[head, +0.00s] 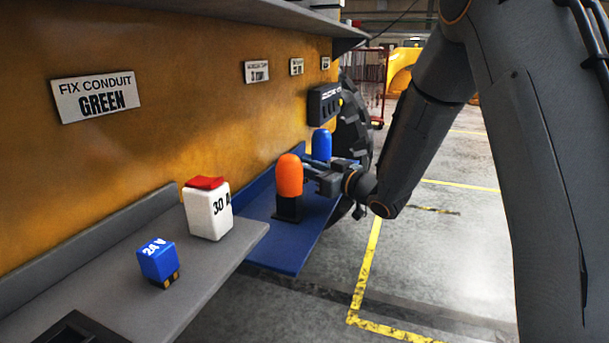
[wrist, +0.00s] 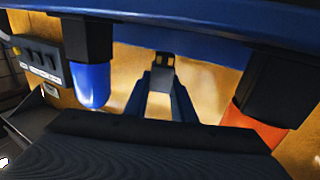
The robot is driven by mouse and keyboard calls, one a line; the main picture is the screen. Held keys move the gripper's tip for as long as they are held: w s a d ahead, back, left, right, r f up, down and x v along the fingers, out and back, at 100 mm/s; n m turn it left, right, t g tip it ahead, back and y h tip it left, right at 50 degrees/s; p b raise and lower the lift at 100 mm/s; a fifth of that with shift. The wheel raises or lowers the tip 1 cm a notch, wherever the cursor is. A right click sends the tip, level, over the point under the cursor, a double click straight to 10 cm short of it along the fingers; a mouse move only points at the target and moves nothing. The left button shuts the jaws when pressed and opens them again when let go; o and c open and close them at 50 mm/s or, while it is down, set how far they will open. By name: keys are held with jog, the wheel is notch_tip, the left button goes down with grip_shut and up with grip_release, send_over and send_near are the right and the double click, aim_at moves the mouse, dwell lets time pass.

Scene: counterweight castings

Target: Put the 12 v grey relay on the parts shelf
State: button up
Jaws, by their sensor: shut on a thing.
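My gripper (head: 322,178) is over the blue shelf (head: 277,257), between an orange-domed lamp (head: 290,176) and a blue-domed lamp (head: 321,145). In the wrist view, my gripper (wrist: 164,75) is shut on a small dark part with two tan contacts (wrist: 165,60), seemingly the grey relay. Its 12 V marking does not show. The held part is close to the blue shelf (wrist: 215,30) in that view; I cannot tell whether they touch. In the head view the held part is not distinct. No label reading parts shelf is legible.
A grey shelf (head: 205,275) at front left bears a blue 24 V relay (head: 157,262) and a white 30 A block (head: 208,210) with a red top. A black switch box (head: 324,104) is on the orange wall. A grey ledge (head: 250,12) overhangs. Floor at right is open.

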jog(key=shift+f+p, duration=0.3)
jog(key=shift+f, duration=1.15)
jog(key=shift+f, duration=0.15)
jog(key=o, duration=1.1)
jog(key=shift+c, duration=0.2)
